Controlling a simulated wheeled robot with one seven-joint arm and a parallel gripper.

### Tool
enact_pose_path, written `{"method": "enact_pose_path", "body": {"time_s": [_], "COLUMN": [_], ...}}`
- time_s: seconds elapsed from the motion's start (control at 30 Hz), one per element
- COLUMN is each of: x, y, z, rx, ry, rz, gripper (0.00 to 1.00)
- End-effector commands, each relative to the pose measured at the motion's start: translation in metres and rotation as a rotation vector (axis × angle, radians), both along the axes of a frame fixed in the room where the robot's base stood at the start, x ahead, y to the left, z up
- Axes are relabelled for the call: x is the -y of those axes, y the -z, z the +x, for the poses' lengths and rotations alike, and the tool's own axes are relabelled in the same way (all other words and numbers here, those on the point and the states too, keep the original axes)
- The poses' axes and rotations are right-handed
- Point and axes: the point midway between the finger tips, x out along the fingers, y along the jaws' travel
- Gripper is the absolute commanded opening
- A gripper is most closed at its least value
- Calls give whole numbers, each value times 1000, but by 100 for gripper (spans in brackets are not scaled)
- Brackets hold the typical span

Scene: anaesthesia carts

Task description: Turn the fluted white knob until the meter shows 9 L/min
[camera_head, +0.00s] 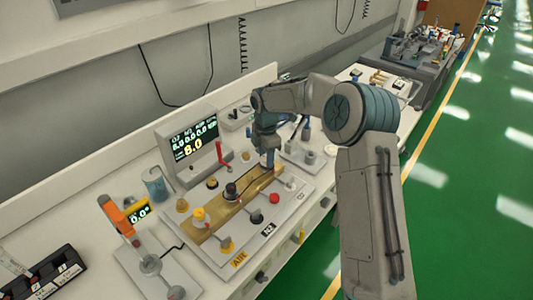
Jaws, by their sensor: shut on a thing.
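My gripper (267,152) points down at the far right end of a tan strip on the white panel. It is shut on the fluted white knob (267,161), which is mostly hidden by the fingers. The meter (195,140) stands behind the panel to the left, and its large figure reads 8.0. The smaller row of figures above it is too small to read surely.
On the panel (210,252) stand a black knob (231,190), a yellow knob (199,214) and a red button (274,198). A red lever (220,152) rises near the meter. An orange-handled device (118,216) and a blue-grey jar (155,184) stand left.

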Motion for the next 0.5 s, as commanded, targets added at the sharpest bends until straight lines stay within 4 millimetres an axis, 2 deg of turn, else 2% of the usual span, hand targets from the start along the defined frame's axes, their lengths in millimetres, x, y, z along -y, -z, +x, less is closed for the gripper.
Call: {"method": "enact_pose_path", "body": {"time_s": [0.2, 0.5], "x": [-1, -1], "y": [-3, -2], "z": [0, 0], "rx": [3, 2], "ry": [-182, -352], "rz": [3, 2], "gripper": [15, 15]}}
